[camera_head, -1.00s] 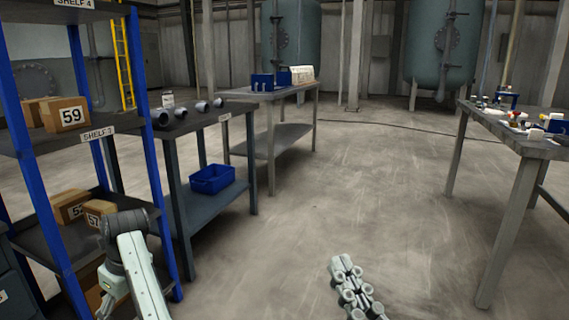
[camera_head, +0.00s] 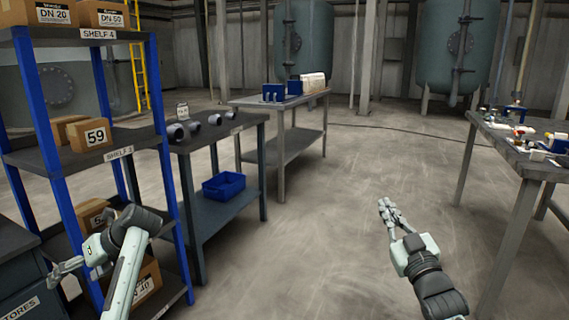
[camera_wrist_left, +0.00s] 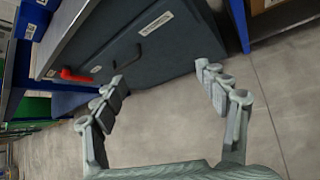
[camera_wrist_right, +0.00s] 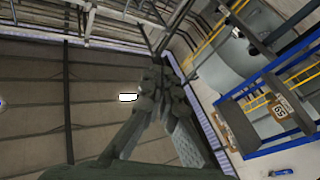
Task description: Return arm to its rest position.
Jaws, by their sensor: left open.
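My left arm bends down at the lower left of the head view, in front of the shelf rack. My left gripper (camera_head: 62,270) is open and empty there, pointing left, with its fingers wide apart in the left wrist view (camera_wrist_left: 160,75). My right arm reaches up from the bottom right of the head view. My right gripper (camera_head: 386,207) is over open floor, its fingers together. In the right wrist view (camera_wrist_right: 158,85) its fingers also meet, with nothing seen between them.
The blue-post shelf rack (camera_head: 55,155) with cardboard boxes stands close to my left arm. A dark cabinet (camera_wrist_left: 150,50) fills the top of the left wrist view. A workbench (camera_head: 540,168) stands at right. The middle floor is clear.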

